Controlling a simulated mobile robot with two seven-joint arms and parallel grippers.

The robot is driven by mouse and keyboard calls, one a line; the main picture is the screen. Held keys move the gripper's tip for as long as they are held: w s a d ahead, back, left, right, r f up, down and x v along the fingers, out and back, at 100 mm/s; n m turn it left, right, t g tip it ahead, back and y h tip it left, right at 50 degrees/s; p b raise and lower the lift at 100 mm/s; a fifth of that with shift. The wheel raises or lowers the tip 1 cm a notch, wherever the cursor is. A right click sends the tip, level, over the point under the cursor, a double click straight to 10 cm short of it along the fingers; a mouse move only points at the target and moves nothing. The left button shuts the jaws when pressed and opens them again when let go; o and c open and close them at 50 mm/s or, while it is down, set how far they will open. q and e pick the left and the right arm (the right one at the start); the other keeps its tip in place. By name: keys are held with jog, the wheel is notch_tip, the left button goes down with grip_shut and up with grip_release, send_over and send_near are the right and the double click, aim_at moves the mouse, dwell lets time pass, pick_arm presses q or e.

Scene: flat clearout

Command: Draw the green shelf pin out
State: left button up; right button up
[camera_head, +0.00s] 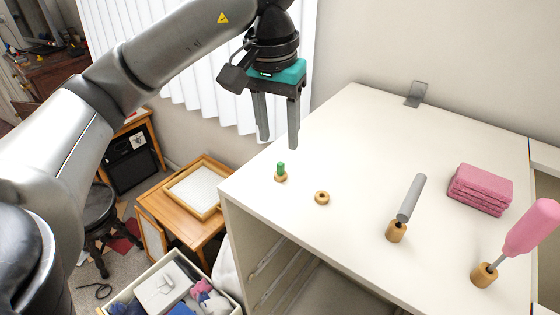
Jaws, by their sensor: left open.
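The green shelf pin (281,168) stands upright in a small round wooden holder (280,177) near the left edge of the white cabinet top (345,125). My left gripper (278,142) has two grey fingers pointing down and a teal mount. It is open and empty, above the pin and apart from it. My right gripper is not in view.
An empty wooden ring (322,198) lies right of the pin. A grey-handled tool (411,198) and a pink-handled tool (531,228) stand in wooden holders. A pink folded stack (481,190) lies at the right. A metal bracket (415,94) is at the wall.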

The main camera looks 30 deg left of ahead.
aim_at(281, 163)
pick_arm(q)
jog(key=f, duration=0.6)
jog(key=shift+w+f, duration=0.3)
jog(key=shift+w, duration=0.1)
grip_shut()
dwell(0.5)
dwell(1.3)
